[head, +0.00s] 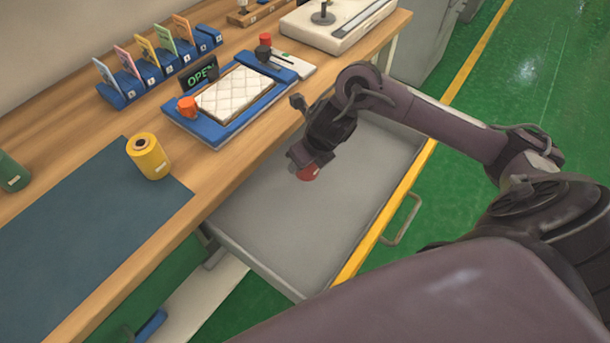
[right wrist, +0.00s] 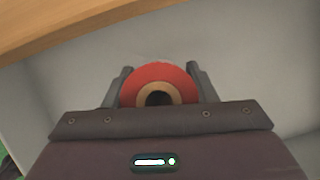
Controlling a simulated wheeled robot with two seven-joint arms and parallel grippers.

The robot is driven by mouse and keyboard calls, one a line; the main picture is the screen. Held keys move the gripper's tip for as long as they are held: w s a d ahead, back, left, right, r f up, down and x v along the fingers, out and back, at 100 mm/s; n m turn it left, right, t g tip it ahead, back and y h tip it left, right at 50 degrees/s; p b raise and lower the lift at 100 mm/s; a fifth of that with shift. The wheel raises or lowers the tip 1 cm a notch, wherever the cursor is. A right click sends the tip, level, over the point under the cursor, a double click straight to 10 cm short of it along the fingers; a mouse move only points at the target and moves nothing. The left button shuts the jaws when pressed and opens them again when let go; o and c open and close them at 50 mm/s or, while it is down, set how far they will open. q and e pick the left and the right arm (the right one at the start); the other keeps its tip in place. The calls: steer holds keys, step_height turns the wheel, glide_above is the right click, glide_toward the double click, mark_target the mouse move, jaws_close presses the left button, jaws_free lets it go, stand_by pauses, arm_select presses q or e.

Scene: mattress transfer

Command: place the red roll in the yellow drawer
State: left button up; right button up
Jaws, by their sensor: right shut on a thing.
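The red roll (head: 308,173) shows below my right gripper (head: 303,165) in the head view, mostly hidden by the gripper. In the right wrist view the red roll (right wrist: 160,78) sits between the two fingers of my right gripper (right wrist: 162,82), its core hole facing the camera. The gripper is shut on it. The open drawer (head: 270,232) has a grey inside and a yellow front edge (head: 385,225). The roll is held over the drawer's inside; its exact height above the floor is hard to tell. My left gripper is not in view.
A yellow roll (head: 148,157) stands on the blue-grey mat (head: 85,240) on the wooden bench. A blue tray with a white quilted pad (head: 235,92), a row of coloured cards (head: 147,52) and a white scale (head: 335,25) stand farther back. The drawer floor looks empty.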

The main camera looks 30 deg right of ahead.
mark_target(305, 173)
steer(key=shift+f+b, duration=0.45)
steer(key=shift+f, duration=2.45)
steer(key=shift+f, duration=0.1)
steer(key=o, duration=1.1)
steer(key=shift+o, duration=0.2)
steer(key=shift+r, duration=0.25)
steer(key=p+v, duration=0.2)
steer(key=v, duration=0.9)
steer(key=shift+s+r, duration=0.2)
steer(key=shift+r, duration=0.1)
